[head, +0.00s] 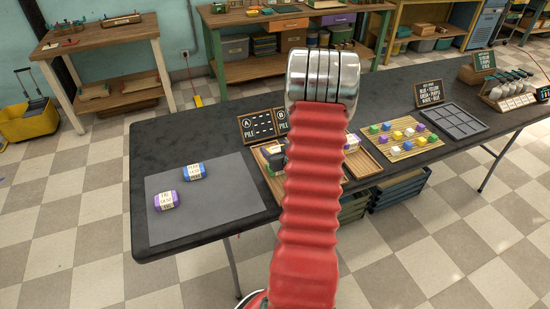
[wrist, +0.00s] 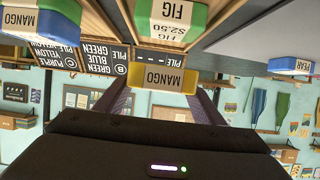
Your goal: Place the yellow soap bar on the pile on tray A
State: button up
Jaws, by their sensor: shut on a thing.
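In the wrist view, which is upside down, my gripper (wrist: 166,90) is shut on the yellow soap bar (wrist: 167,82), which has a white label reading MANGO. A green soap bar (wrist: 172,14) labelled FIG shows just past it, on wooden tray A (wrist: 222,32). I cannot tell how high the yellow bar is above the tray, or whether it touches anything. In the head view, tray A (head: 265,181) is partly hidden by my red arm, which also hides most of my gripper and the yellow bar.
Purple (head: 166,200) and blue (head: 193,172) bars lie on the grey mat (head: 225,203). The tray right of my arm (head: 372,168) carries a bar. A slatted board (head: 385,152) of small coloured blocks and an empty grey tray (head: 458,122) lie right. Sign A (head: 257,125) stands behind.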

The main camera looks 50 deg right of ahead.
dwell(0.3)
jog(key=shift+f, duration=2.05)
jog(key=shift+f, duration=0.1)
jog(key=o, duration=1.1)
jog(key=shift+o, duration=0.2)
jog(key=shift+s, duration=0.1)
jog(key=v, duration=1.2)
